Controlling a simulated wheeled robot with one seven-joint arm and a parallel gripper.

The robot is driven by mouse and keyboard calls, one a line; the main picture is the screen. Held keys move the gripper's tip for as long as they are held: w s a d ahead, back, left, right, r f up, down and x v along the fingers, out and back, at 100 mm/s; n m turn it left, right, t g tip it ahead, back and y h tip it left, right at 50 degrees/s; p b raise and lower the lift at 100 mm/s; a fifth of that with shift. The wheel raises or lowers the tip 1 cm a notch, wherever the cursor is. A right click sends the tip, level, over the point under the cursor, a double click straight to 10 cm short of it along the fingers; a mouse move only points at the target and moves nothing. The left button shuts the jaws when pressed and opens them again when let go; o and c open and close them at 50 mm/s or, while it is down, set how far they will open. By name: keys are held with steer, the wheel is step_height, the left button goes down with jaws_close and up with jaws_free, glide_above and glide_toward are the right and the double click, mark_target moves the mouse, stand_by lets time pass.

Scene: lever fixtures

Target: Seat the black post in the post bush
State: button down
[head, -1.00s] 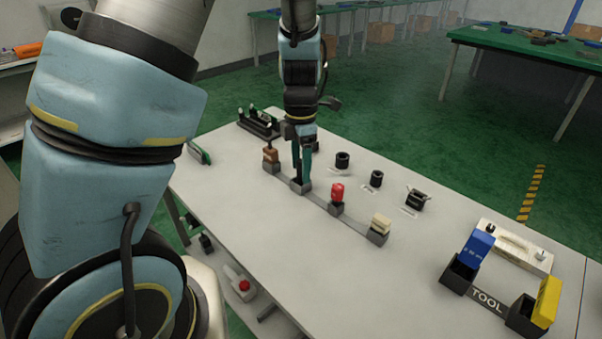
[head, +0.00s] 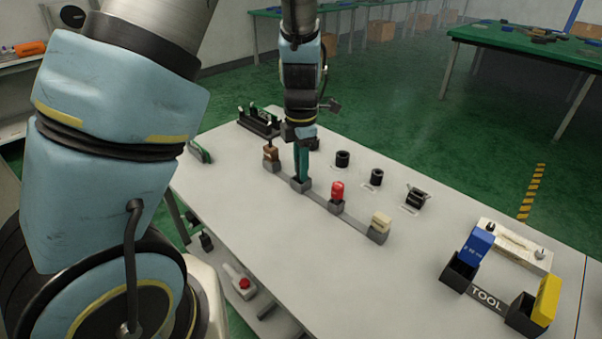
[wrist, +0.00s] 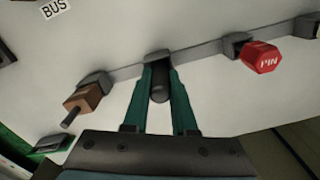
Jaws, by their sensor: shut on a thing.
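My gripper (head: 302,178) points down at the grey rack (head: 320,200), at the holder between the brown piece and the red piece. In the wrist view its green fingers (wrist: 162,90) are shut on the black post (wrist: 160,92), a dark round-ended piece. The post's lower end is at the rack holder; I cannot tell whether it is still inside. In the head view the fingers hide the post. Black ring-shaped bushes stand behind the rack, one (head: 342,159) nearest the gripper, another (head: 376,177) further right. I cannot tell which is the post bush.
The rack also holds a brown piece (head: 270,152), a red piece (head: 338,190) and a cream piece (head: 381,222). A black two-eared part (head: 416,197) stands right of the bushes. A tool holder (head: 487,299) is at the right. The front table area is clear.

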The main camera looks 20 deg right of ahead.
stand_by(0.4)
step_height(320, 180, up, 8)
steer(key=shift+r, duration=0.15)
steer(key=w+d+r+m+p, duration=0.1)
steer(key=w+d+m+p, duration=0.2)
steer(key=d, duration=0.4)
steer(key=w+d+m+p, duration=0.3)
steer(key=d+p, duration=0.2)
steer(key=d, duration=0.1)
steer(key=shift+d+r, duration=0.35)
steer(key=shift+d, duration=0.05)
steer(key=shift+f+b, duration=1.25)
steer(key=shift+f, duration=1.7)
steer(key=shift+f+b, duration=0.6)
steer(key=shift+f, duration=1.4)
steer(key=c, duration=0.6)
jaws_free()
steer(key=shift+c, duration=0.2)
